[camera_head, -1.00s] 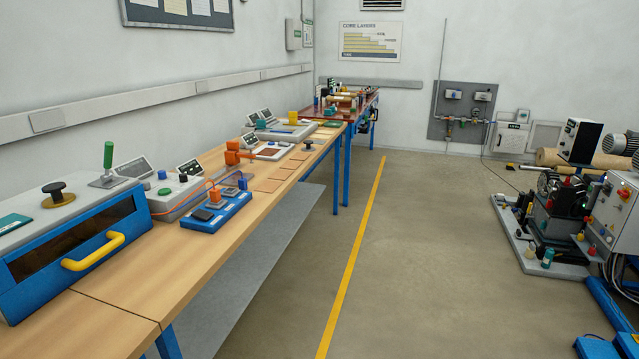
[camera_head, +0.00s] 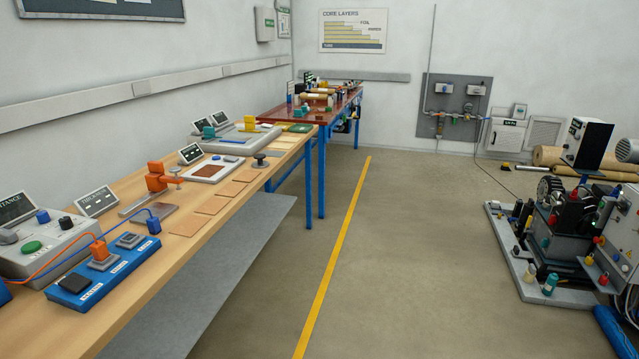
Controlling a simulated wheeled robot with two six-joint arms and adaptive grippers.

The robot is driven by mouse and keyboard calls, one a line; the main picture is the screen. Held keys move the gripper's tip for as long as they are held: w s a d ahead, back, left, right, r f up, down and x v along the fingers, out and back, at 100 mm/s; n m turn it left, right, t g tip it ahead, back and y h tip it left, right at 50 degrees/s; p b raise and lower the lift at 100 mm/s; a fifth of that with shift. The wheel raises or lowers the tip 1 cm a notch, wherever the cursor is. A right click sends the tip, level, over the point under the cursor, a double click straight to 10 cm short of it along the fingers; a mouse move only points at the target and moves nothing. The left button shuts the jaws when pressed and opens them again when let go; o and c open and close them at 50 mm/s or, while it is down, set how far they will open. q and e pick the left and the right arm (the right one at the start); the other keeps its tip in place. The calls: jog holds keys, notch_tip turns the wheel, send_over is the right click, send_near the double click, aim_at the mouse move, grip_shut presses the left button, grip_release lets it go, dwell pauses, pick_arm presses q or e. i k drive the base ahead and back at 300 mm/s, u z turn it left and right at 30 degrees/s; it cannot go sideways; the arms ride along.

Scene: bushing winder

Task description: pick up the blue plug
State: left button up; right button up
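The blue plug (camera_head: 153,223) is a small blue block on the left workbench, at the far right end of a blue tray (camera_head: 120,272). A blue wire runs to it from the direction of the grey meter box (camera_head: 45,252). I cannot tell whether it rests on the tray or just behind it. Neither of my grippers is in view.
The wooden bench (camera_head: 185,262) runs along the left wall with an orange clamp (camera_head: 158,178), flat brown sheets (camera_head: 213,205) and a grey device (camera_head: 232,138). A red-topped table (camera_head: 300,108) stands beyond. The floor (camera_head: 420,260) is open up to the machine (camera_head: 560,230) at right.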

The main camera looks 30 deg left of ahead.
aim_at(154, 225)
jog(key=u, duration=0.1)
jog(key=i, duration=1.2)
jog(key=u, duration=1)
jog(key=i, duration=0.9)
jog(key=u, duration=0.9)
